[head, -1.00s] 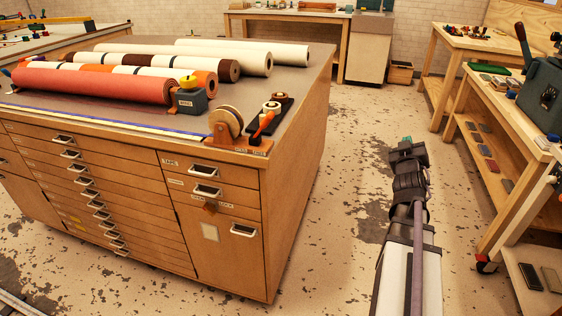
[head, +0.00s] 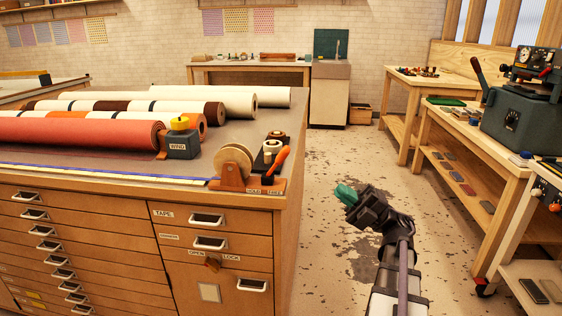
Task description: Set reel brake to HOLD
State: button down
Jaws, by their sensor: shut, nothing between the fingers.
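The reel brake is a lever with an orange handle (head: 277,160), tilted up to the right beside a tan reel (head: 236,164) on an orange-brown stand (head: 232,184). It stands at the front right corner of the drawer cabinet's top. Small labels (head: 258,191) lie along the base below the lever; the left one seems to read HOLD, the other is too small to be sure. My gripper (head: 346,194), with teal fingertips, is shut and empty. It is over the aisle right of the cabinet, apart from the lever.
A black holder with tape rolls (head: 271,147) stands just behind the lever. A grey block with a yellow knob (head: 181,138) and a red roll (head: 80,133) lie left. A workbench with a green machine (head: 520,120) is at right. The aisle floor (head: 325,170) is clear.

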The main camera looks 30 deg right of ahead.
jog(key=p, duration=0.8)
send_near(277, 162)
jog(key=w+a+r, duration=0.2)
jog(key=w+r, duration=0.1)
jog(key=r, duration=0.2)
jog(key=shift+w+a, duration=0.25)
jog(key=shift+w, duration=0.2)
jog(key=shift+a+r, duration=0.1)
